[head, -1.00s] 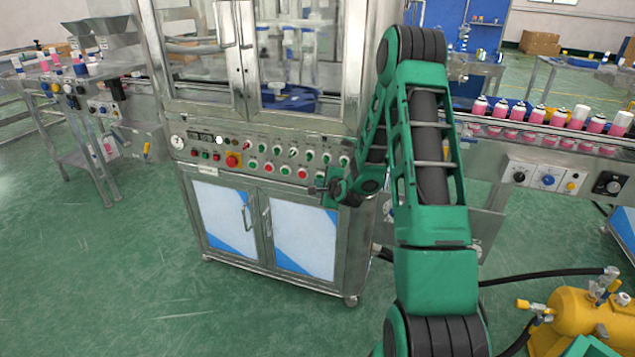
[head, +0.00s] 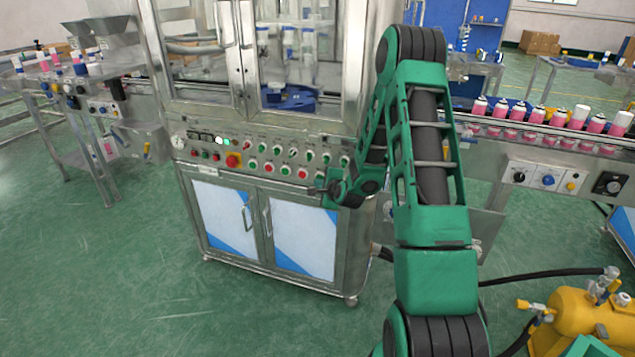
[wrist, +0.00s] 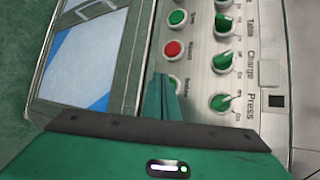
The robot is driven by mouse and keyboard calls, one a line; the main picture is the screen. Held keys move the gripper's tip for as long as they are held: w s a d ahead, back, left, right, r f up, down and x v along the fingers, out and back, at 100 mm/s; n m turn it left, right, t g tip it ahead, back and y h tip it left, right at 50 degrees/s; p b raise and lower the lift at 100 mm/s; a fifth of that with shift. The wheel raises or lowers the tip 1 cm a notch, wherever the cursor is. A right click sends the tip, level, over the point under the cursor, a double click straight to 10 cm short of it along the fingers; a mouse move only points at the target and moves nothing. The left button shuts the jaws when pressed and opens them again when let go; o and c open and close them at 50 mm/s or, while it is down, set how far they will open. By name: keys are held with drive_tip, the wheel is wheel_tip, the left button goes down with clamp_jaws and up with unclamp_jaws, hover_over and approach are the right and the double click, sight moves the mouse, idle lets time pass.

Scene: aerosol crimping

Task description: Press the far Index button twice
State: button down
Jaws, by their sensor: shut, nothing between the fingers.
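The control panel (head: 210,150) runs across the front of the steel machine, with rows of knobs, green and red buttons. My gripper (head: 314,190) is at the panel's lower right edge, its fingers pointing left along the front. In the wrist view my gripper (wrist: 160,80) is shut and empty, over the panel's edge beside the button row. A red button (wrist: 172,49) and a green button (wrist: 178,17) show beyond the fingertips. A small label, too blurred to read surely, stands beside the fingers. Any button under the fingers is hidden; I cannot tell whether the fingers touch one.
Green knobs (wrist: 222,103) labelled Press, Charge and Table stand close to the fingers. A red emergency button (head: 233,160) is at the panel's left. White-blue cabinet doors (head: 304,237) lie below. A conveyor with pink cans (head: 556,117) is at right. Open floor lies in front.

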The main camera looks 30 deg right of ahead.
drive_tip(key=shift+s+a, duration=0.2)
drive_tip(key=shift+a, duration=0.1)
drive_tip(key=shift+s+a, duration=0.8)
drive_tip(key=shift+a, duration=0.2)
drive_tip(key=shift+s+a, duration=0.75)
drive_tip(key=shift+a, duration=0.2)
drive_tip(key=shift+r, duration=0.1)
